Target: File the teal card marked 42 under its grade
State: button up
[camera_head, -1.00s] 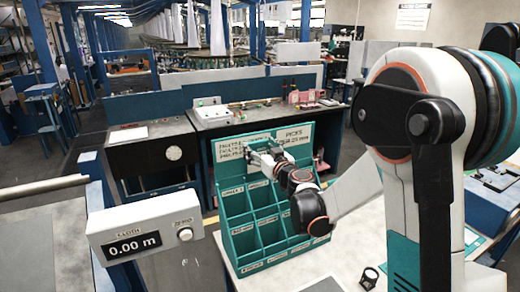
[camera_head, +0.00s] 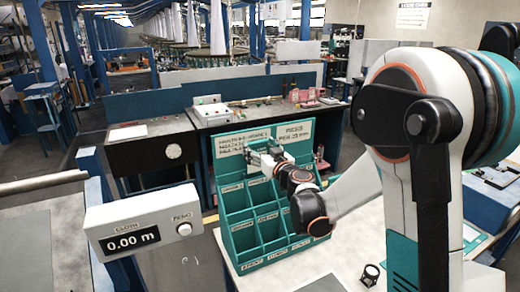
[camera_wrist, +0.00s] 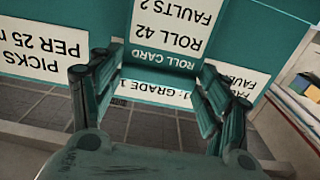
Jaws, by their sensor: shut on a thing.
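The teal card (camera_wrist: 163,58) is upside down in the wrist view and reads "ROLL CARD", "ROLL 42", "FAULTS 2" on a white label. My gripper (camera_wrist: 158,72) is shut on it, a finger at each side. In the head view my gripper (camera_head: 264,158) is in front of the upper back panel of the teal rack, above its pockets; the card is too small to make out there. The rack (camera_head: 226,228) has rows of labelled pockets; their small labels are blurred. Behind the card, a white sign (camera_wrist: 172,93) partly shows "1: GRADE 1"; the card hides the rest.
A "PICKS PER 25" sign (camera_head: 295,135) is on the rack's back panel at right. The rack stands on a pale table (camera_head: 345,262), with a small black object (camera_head: 370,274) near its front. A cloth meter (camera_head: 140,226) reading 0.00 m stands left.

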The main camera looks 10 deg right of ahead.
jog(key=shift+f+b, duration=1.5)
jog(key=shift+f, duration=0.35)
jog(key=o, duration=1.3)
jog(key=shift+c, duration=0.2)
jog(key=s+d, duration=0.2)
jog(key=s, duration=0.9)
jog(key=shift+s+d, duration=0.15)
jog(key=shift+s, duration=0.25)
